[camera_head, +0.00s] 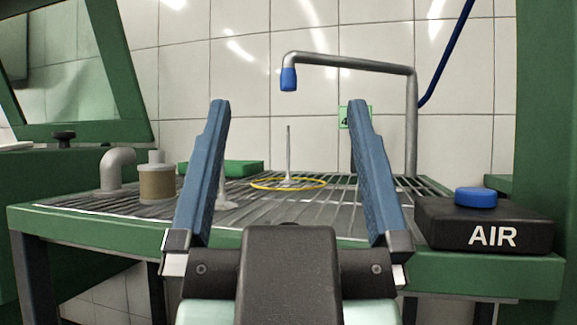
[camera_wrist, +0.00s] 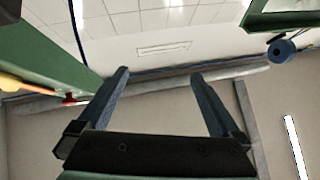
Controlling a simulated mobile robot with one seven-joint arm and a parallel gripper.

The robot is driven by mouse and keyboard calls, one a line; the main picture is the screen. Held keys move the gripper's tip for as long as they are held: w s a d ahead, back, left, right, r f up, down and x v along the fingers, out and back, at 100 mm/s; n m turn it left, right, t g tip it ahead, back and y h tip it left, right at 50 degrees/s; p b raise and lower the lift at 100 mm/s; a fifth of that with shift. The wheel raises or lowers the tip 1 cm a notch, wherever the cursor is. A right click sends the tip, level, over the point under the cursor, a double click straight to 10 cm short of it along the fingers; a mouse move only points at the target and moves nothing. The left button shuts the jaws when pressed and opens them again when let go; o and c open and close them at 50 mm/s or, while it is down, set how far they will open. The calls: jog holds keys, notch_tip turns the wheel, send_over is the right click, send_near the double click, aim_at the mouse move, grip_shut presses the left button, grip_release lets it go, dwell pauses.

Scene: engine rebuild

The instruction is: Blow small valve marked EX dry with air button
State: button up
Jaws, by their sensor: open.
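A small valve (camera_head: 289,160) stands upright, stem up, inside a yellow ring (camera_head: 265,185) on the slatted grate (camera_head: 330,207). No EX mark can be read on it. A grey pipe with a blue nozzle (camera_head: 288,79) hangs above the ring. The blue air button (camera_head: 476,197) sits on a black box marked AIR (camera_head: 440,222) at the right. A second pale, valve-like part (camera_head: 226,203) is partly hidden behind my left finger. My gripper (camera_head: 288,103) is open and empty, in front of the grate. In the wrist view my gripper (camera_wrist: 160,75) shows nothing between its fingers.
A grey elbow pipe (camera_head: 117,166) and a tan cylinder (camera_head: 156,182) stand at the grate's left. A green block (camera_head: 240,168) lies behind. A small green tag (camera_head: 345,118) is on the tiled wall. A green post (camera_head: 547,120) rises at the right. The wrist view shows mostly walls and ceiling.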

grip_shut()
dwell(0.5)
dwell(1.2)
